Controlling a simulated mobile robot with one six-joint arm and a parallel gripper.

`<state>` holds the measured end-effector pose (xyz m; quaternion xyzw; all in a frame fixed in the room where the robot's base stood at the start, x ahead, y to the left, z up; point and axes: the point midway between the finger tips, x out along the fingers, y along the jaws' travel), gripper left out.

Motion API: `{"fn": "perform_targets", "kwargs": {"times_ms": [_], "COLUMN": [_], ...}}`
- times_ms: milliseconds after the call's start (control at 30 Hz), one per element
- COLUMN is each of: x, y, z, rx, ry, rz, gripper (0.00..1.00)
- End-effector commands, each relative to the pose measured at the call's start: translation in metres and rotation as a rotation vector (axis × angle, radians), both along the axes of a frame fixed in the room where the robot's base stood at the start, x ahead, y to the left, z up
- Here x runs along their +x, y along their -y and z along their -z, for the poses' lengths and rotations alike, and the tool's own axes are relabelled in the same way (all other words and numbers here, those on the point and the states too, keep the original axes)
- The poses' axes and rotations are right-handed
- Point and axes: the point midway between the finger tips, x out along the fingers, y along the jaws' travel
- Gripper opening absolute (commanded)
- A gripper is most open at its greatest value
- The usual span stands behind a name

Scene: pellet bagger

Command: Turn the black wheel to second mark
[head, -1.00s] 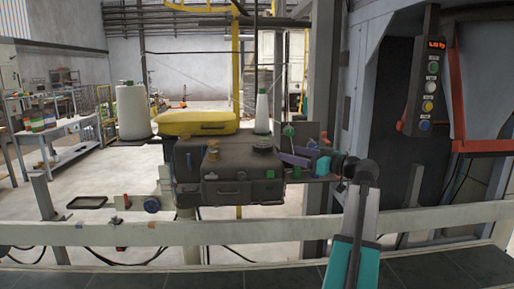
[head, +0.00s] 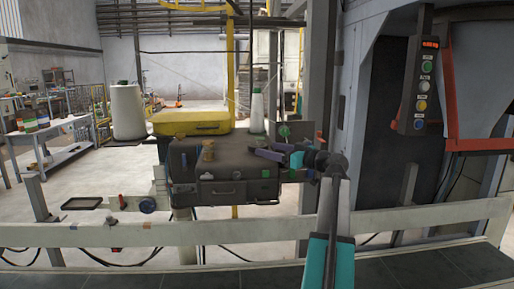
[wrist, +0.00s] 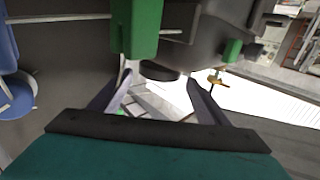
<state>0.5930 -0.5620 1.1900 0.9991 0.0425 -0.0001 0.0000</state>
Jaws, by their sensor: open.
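My gripper (head: 264,154) is open, reaching in from the right over the right top of the dark machine housing (head: 222,158). In the head view, the gripper hides the spot where the black wheel stood on the housing. In the wrist view, a dark rounded part, apparently the black wheel (wrist: 159,71), shows beyond and between the spread fingers (wrist: 160,98). I cannot tell whether the fingers touch it. No marks on the wheel can be made out.
A green block (wrist: 146,28) is close to the fingers in the wrist view, with a brass fitting (wrist: 215,79) at right. A pale rail (head: 200,233) crosses in front.

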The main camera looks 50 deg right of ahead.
Motion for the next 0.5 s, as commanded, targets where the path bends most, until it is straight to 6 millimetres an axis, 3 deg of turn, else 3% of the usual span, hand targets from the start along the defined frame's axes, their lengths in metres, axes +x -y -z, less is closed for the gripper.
{"fn": "perform_targets", "kwargs": {"times_ms": [200, 500], "x": [0.033, 0.062], "y": [-0.003, -0.006], "z": [-0.001, 0.000], "rx": [0.000, 0.000], "ry": [0.001, 0.000], "rz": [-0.003, -0.001], "gripper": [0.70, 0.70]}}
